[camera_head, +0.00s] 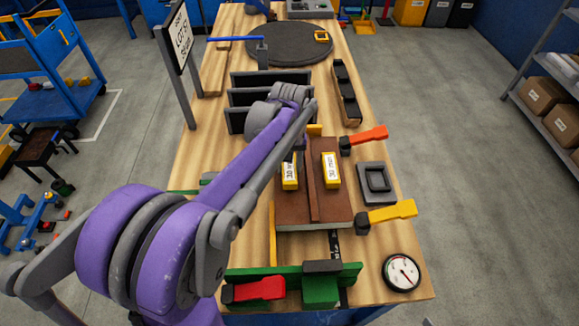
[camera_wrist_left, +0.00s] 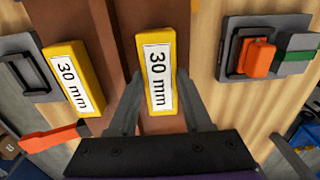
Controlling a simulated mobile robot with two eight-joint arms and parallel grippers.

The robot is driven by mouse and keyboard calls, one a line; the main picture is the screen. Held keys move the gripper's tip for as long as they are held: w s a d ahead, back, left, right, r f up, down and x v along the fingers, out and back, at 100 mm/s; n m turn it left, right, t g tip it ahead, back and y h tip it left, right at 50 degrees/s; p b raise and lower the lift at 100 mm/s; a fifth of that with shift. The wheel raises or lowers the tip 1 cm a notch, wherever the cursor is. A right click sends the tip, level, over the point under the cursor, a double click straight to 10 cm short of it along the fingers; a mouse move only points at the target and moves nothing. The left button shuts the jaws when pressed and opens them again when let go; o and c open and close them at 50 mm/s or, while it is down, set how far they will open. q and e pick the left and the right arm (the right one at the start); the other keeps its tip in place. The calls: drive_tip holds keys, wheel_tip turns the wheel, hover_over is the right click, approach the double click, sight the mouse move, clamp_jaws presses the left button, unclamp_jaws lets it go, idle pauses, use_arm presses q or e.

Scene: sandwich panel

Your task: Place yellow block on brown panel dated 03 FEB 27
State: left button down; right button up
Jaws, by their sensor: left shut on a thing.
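My left gripper (camera_wrist_left: 160,80) is shut on a yellow block (camera_wrist_left: 158,65) with a white "30 mm" label. In the head view this block (camera_head: 289,172) is at the left of the brown panel's (camera_head: 315,214) raised middle strip, and my arm hides most of the fingers. I cannot tell whether the block touches the panel. A second yellow "30 mm" block (camera_head: 331,170) is on the right side of the strip; it also shows in the left wrist view (camera_wrist_left: 72,80). I can read no date on the panel. My right gripper is not seen.
Clamps with red (camera_head: 370,137) and yellow (camera_head: 392,212) handles stand along the panel's right side. A green fixture (camera_head: 320,290) with a red clamp is at the near edge, beside a dial gauge (camera_head: 402,272). Dark upright plates (camera_head: 250,97) and a round turntable (camera_head: 290,45) stand farther back.

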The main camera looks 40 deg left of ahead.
sight(289, 168)
use_arm(q)
drive_tip(key=shift+f, duration=0.3)
drive_tip(key=shift+f, duration=0.15)
drive_tip(key=shift+c, duration=1.7)
unclamp_jaws()
wheel_tip(289, 168, up, 12)
drive_tip(key=shift+r+p, duration=0.2)
drive_tip(key=shift+p, duration=0.25)
